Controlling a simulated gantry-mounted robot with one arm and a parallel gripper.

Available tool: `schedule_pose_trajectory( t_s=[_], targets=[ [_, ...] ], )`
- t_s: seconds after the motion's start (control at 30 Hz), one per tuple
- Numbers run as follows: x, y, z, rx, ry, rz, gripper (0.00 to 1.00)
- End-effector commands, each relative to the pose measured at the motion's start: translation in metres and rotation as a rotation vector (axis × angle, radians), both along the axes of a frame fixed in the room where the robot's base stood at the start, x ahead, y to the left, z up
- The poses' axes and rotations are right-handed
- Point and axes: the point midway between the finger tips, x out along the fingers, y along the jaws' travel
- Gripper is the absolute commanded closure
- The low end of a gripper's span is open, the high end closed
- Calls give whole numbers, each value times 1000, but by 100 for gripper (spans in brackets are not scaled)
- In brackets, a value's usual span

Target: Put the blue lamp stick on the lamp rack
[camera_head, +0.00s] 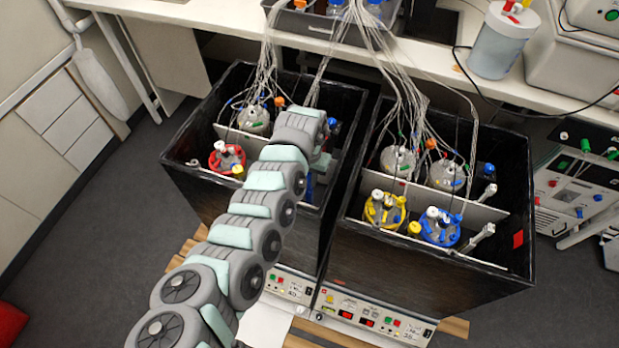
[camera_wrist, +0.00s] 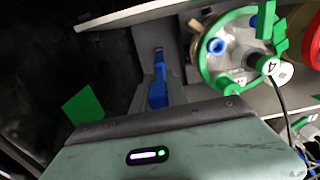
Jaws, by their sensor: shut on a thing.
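The blue lamp stick (camera_wrist: 158,95) shows in the wrist view as a narrow blue piece just beyond the gripper body. My gripper (camera_wrist: 166,78) is shut on it, inside the left black box. In the head view my arm covers most of the gripper and the stick. A pale rack plate (camera_wrist: 128,15), which seems to be the lamp rack, crosses the top of the wrist view. Whether the stick touches it cannot be told.
A green-ringed bottle (camera_wrist: 226,50) stands close right of the stick. A red-ringed bottle (camera_head: 227,157) stands in the left box. The right box (camera_head: 430,262) holds several bottles. Tubes (camera_head: 395,70) hang over both boxes. A green patch (camera_wrist: 84,108) marks the dark wall.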

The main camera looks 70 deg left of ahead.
Motion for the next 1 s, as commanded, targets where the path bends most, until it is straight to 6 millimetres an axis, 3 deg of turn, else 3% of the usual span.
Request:
schedule_pose_trajectory(
  t_s=[1.0],
  targets=[
    [0, 0, 11, 0, 0, 0, 100]
  ],
)
